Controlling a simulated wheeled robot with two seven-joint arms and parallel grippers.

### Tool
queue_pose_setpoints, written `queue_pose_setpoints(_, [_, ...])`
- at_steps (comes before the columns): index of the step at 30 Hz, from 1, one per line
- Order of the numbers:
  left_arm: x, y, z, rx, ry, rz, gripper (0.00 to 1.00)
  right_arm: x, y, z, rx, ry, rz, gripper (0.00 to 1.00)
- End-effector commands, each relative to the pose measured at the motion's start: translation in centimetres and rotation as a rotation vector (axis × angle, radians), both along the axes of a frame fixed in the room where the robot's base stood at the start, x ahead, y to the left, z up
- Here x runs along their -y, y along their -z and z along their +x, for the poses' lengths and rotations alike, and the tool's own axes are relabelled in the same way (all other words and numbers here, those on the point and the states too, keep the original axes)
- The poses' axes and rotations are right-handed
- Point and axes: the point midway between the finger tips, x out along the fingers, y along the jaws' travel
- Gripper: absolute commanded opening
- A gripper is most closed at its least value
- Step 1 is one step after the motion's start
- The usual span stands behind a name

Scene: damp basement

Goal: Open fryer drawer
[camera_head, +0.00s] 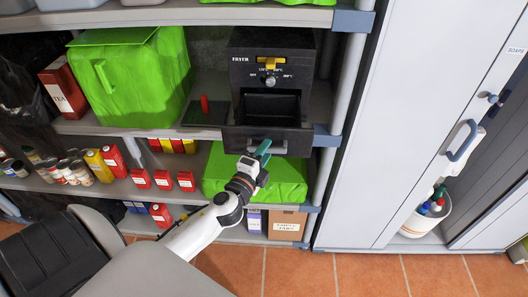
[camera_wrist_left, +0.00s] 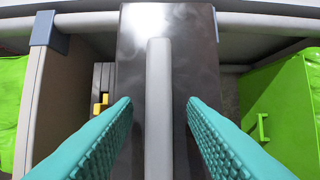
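The black fryer (camera_head: 271,48) stands on the middle shelf. Its drawer (camera_head: 268,138) stands pulled out toward me, with the dark inside showing from above. The drawer's grey handle (camera_head: 276,149) is on the drawer front, partly hidden by my gripper. My left gripper (camera_head: 258,157) is at the drawer front. In the left wrist view, its two teal fingers (camera_wrist_left: 160,118) are apart, one on each side of the grey handle bar (camera_wrist_left: 160,75), with a gap on both sides. The dark drawer front (camera_wrist_left: 190,40) lies behind the bar. My right gripper is not in view.
A green covered box (camera_head: 130,80) is left of the fryer, and another green box (camera_head: 285,182) sits below the drawer. Cans and red boxes (camera_head: 112,160) stand on the lower shelf. A white cabinet (camera_head: 400,120) is at the right. The tiled floor (camera_head: 330,275) in front is clear.

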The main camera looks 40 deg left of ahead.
Motion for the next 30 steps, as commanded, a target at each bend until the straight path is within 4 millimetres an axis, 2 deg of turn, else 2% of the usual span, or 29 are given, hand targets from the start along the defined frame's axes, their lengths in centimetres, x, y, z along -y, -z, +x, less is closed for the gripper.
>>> queue_pose_setpoints(8, [0.1,0.2,-0.8,-0.001,0.001,0.0,0.38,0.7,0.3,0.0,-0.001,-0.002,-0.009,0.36])
queue_pose_setpoints(11, [0.3,0.4,-2.2,-0.002,0.001,0.0,0.38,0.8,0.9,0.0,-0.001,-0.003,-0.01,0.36])
queue_pose_setpoints(21, [1.4,0.5,-9.0,-0.003,-0.001,-0.001,0.38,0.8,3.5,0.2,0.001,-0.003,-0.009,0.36])
queue_pose_setpoints(25, [1.7,0.3,-10.7,-0.002,0.0,-0.001,0.38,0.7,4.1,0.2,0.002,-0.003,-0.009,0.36])
queue_pose_setpoints(30, [1.9,0.1,-11.8,-0.001,0.0,0.0,0.38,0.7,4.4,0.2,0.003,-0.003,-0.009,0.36])
